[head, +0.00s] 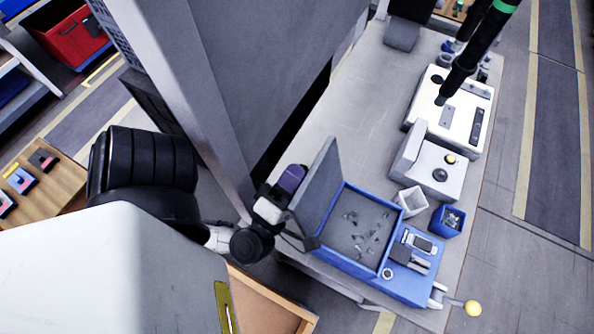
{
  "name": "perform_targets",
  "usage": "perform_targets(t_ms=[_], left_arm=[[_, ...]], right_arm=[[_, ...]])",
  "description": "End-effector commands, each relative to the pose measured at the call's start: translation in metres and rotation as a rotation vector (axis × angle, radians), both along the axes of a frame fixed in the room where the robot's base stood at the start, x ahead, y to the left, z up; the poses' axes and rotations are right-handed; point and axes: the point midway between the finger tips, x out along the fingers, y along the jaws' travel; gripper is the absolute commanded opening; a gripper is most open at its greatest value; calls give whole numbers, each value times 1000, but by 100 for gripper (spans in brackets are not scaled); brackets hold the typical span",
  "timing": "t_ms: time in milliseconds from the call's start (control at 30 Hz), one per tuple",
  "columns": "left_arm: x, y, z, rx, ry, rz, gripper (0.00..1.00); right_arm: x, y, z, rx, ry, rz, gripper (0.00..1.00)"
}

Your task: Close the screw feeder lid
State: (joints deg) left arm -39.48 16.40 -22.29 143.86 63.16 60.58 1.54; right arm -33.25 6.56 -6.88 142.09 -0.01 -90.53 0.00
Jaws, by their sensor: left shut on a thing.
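The screw feeder is a blue box (322,241) with a grey tray inside, holding loose dark screws. Its grey lid (322,188) stands open, tilted up along the left side of the box. My left gripper (303,238) is at the lid's lower left edge and is shut on the lid. The fingertips are small and dark here, so the exact contact is hard to see. My right gripper is not in view.
Blue feeder panel (407,286) adjoins the box. White cup (411,200) and blue bin (447,220) stand to the right. White fixtures (437,167) sit farther back, below a hanging black screwdriver (461,72). A grey column stands left of the table. Table (352,100) is clear behind the lid.

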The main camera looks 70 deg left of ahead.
Motion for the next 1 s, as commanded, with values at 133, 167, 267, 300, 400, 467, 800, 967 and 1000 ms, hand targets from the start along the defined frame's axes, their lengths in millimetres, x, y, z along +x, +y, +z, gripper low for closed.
perform_targets(t_ms=[133,167,267,300,400,467,800,967,1000], left_arm=[[1,0,0,2,7,0,0],[1,-1,1,4,9,0,0],[3,-2,5,20,27,1,0],[4,-4,7,30,38,0,0],[8,-8,13,63,72,-1,0],[11,-10,17,89,97,0,0],[31,-31,27,249,260,-2,0],[40,-40,28,316,326,-1,0],[42,-42,28,332,340,-1,0]], right_arm=[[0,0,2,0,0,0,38],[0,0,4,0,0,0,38],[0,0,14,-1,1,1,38],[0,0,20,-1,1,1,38],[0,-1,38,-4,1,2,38],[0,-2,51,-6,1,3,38],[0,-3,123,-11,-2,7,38],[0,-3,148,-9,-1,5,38],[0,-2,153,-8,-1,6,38]])
